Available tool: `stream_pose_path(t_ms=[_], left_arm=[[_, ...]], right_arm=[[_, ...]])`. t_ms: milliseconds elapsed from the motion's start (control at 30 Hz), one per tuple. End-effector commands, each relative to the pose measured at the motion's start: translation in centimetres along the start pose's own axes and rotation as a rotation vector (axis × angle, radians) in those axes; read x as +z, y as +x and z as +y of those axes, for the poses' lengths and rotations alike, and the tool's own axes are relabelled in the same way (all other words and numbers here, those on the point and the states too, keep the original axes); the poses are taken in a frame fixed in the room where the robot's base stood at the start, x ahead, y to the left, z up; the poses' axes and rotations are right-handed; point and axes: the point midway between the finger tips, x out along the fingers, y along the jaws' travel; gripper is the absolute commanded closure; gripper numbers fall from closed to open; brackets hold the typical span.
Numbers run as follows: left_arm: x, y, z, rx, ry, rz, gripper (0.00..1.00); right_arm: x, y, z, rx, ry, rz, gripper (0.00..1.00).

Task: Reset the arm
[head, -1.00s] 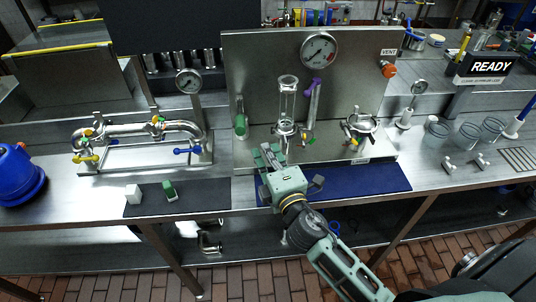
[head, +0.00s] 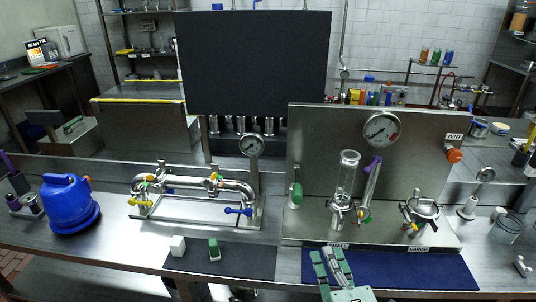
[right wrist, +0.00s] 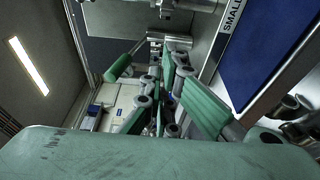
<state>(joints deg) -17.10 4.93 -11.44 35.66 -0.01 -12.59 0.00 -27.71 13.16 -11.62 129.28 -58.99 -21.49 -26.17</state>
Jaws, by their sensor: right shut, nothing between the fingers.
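My right gripper (head: 331,268) shows at the bottom of the head view, over the left end of the blue mat (head: 420,268). It is shut with nothing between its green fingers. It also shows in the right wrist view (right wrist: 160,100), with the blue mat (right wrist: 275,45) to the upper right. The steel valve panel (head: 320,150) stands behind it, apart from the gripper. On the panel are a round gauge (head: 382,130), a clear glass cylinder (head: 347,175), a green handle (head: 297,195) and an orange VENT knob (head: 454,156). My left gripper is not in view.
A steel pipe loop with yellow and blue valve handles (head: 190,186) stands left of the panel. A white cube (head: 178,246) and a green block (head: 214,249) lie on a dark mat (head: 250,262). A blue container (head: 68,203) stands at the left. A black screen (head: 255,65) hangs behind.

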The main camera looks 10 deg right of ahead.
Motion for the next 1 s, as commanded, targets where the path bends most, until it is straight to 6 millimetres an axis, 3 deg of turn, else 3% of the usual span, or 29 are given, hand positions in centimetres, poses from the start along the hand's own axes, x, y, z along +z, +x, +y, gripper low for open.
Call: stream_pose_path(t_ms=[167, 300, 367, 500, 600, 833, 1000], left_arm=[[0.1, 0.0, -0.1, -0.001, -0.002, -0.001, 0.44], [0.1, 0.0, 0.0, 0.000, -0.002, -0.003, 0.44], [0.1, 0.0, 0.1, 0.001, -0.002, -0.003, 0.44], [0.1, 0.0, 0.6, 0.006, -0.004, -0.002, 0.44], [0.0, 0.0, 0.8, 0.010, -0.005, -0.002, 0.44], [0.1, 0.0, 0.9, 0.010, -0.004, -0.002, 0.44], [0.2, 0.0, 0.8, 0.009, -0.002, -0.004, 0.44]], right_arm=[[3.0, -0.8, -2.0, -0.108, 0.212, -0.139, 1.00], [5.8, -3.9, -7.2, -0.332, 0.568, -0.367, 1.00], [6.0, -5.8, -9.5, -0.434, 0.702, -0.454, 1.00], [4.9, -10.1, -13.3, -0.643, 0.918, -0.605, 1.00], [3.6, -13.0, -15.0, -0.773, 1.025, -0.687, 1.00], [-0.1, -19.5, -16.9, -1.059, 1.188, -0.836, 1.00], [-0.3, -18.6, -21.4, -1.082, 1.179, -0.855, 1.00]])
